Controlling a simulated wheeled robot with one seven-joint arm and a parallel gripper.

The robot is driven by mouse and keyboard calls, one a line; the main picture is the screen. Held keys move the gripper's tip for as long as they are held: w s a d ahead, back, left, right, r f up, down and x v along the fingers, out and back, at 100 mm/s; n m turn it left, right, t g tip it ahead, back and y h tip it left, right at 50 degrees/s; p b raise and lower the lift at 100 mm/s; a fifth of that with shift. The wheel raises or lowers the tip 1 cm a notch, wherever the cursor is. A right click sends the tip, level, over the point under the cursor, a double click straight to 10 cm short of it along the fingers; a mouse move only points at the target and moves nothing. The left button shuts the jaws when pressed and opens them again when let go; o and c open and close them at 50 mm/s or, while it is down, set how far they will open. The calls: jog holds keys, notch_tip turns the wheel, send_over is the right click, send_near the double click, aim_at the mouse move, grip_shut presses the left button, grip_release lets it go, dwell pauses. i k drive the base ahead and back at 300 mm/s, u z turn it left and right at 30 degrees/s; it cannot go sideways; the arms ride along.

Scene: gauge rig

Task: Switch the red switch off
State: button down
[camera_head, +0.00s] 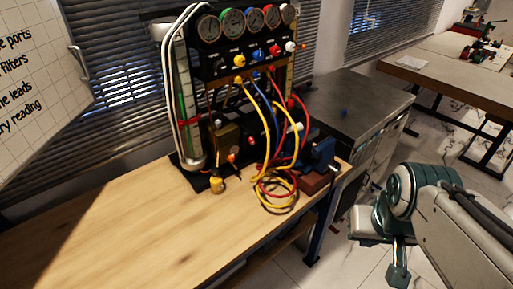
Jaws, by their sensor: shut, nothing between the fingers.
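The gauge rig (235,75) stands on the wooden bench, with a row of round gauges along its top. Small orange-red parts (231,157) show low on the rig's front, and a red knob (274,49) sits in the row under the gauges. I cannot tell which red part is the switch, or its position. My gripper (398,274) is at the lower right, well apart from the rig and to the right of the bench. It is shut and empty, pointing down.
Yellow, red and blue hoses (278,185) hang from the rig and coil at the bench's right edge beside a blue vise (318,152). The wooden bench top (130,225) is clear on the left. A grey metal cabinet (345,100) stands behind at the right.

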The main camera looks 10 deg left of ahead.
aim_at(251, 140)
jog(key=k, duration=0.4)
jog(key=i, duration=1.25)
jog(key=u, duration=0.55)
